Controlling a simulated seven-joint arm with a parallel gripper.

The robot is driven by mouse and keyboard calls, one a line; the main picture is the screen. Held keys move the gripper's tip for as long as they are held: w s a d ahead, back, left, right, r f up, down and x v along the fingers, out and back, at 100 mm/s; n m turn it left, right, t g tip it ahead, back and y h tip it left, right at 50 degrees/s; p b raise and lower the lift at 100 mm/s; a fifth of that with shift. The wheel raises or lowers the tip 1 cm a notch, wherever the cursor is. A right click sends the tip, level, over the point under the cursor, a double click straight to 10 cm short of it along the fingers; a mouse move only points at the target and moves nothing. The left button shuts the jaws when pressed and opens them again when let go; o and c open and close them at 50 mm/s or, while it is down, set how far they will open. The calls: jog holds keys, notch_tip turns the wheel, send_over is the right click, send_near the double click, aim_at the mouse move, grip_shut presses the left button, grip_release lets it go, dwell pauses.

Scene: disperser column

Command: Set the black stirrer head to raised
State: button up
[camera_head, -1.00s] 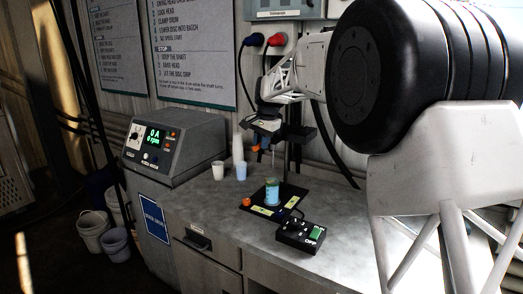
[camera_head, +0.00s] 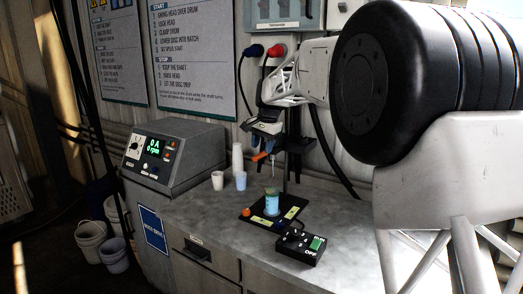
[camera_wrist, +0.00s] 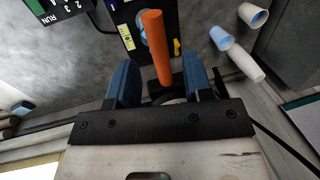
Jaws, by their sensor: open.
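The black stirrer head (camera_head: 299,144) sits on an upright post at the back of the bench, above a blue container (camera_head: 271,202) on a black base. A thin shaft hangs from it towards the container. An orange handle (camera_head: 261,156) sticks out beside the head, below my gripper (camera_head: 264,147). In the wrist view the orange handle (camera_wrist: 157,45) runs between the two blue fingers of my gripper (camera_wrist: 157,80). Gaps show on both sides, so the gripper is open around it and not clamped. My gripper partly hides the head.
A control box with a green switch (camera_head: 316,243) stands in front of the base. White and blue cups (camera_head: 240,180) and a grey power unit (camera_head: 176,155) stand to the left. A cable runs down behind the post.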

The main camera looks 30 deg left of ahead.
jog(key=shift+d+r, duration=0.2)
jog(key=shift+r, duration=0.7)
jog(key=shift+d+r, duration=0.15)
jog(key=shift+r, duration=0.8)
jog(key=shift+d+r, duration=0.2)
jog(key=shift+r, duration=0.7)
jog(key=shift+d, duration=0.1)
jog(key=s+d+r+t, duration=0.1)
jog(key=d+r, duration=0.1)
jog(key=d, duration=0.9)
jog(key=s+d+r, duration=0.1)
jog(key=s+d, duration=0.1)
jog(key=d, duration=0.9)
jog(key=s+d+f, duration=0.1)
jog(key=s+d, duration=0.4)
jog(key=d, duration=0.5)
jog(key=s+d, duration=0.4)
jog(key=d, duration=0.7)
jog(key=s+d+f, duration=0.5)
jog(key=s+d, duration=0.2)
jog(key=s, duration=0.3)
jog(key=s+d+f+t+h, duration=0.1)
jog(key=s+d+f, duration=0.5)
jog(key=s+d, duration=0.2)
jog(key=s+d+f+h, duration=0.1)
jog(key=s+d+f, duration=0.4)
jog(key=s+d, duration=0.3)
jog(key=shift+s+d+f+t, duration=0.2)
jog(key=shift+s+t, duration=0.1)
jog(key=shift+s, duration=1.9)
